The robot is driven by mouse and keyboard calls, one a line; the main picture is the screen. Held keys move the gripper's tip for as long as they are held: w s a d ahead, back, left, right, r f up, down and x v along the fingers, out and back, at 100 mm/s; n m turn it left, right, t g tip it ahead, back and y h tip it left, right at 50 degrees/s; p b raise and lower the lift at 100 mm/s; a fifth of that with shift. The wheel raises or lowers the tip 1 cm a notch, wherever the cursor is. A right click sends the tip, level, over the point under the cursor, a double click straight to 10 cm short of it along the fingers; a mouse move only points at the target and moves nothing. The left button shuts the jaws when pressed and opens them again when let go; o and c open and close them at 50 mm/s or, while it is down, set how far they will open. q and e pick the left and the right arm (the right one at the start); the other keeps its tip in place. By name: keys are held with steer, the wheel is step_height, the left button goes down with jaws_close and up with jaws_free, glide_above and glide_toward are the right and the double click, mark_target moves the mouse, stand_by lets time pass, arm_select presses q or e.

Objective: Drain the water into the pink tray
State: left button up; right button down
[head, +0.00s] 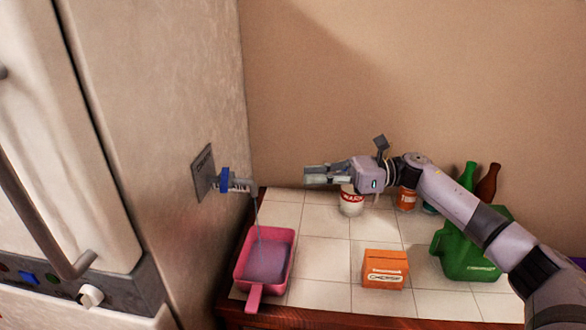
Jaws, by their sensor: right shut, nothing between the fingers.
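The pink tray (290,262) sits on the white tiled counter at the left edge, with its handle toward the front. Greyish water (266,262) lies in it. A tap (238,184) with a blue collar sticks out from the wall at the left, and a thin stream of water (257,212) falls from it into the tray. My right gripper (308,175) is shut and empty, in the air to the right of the tap and apart from it. My left gripper is not in view.
An orange box (385,269) stands on the counter right of the tray. A white can (351,202) and an orange can (407,200) stand behind. A green jug (462,255) and green and brown bottles (487,182) are at the right, partly behind my right arm.

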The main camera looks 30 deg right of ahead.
steer(key=n, duration=0.1)
steer(key=p, duration=0.3)
glide_toward(225, 179)
arm_select(q)
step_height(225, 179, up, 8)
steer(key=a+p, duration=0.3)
steer(key=p, duration=0.2)
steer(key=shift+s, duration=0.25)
arm_select(e)
steer(key=s+x, duration=0.1)
steer(key=x, duration=0.5)
steer(key=shift+a+f, duration=0.25)
steer(key=shift+a, duration=0.15)
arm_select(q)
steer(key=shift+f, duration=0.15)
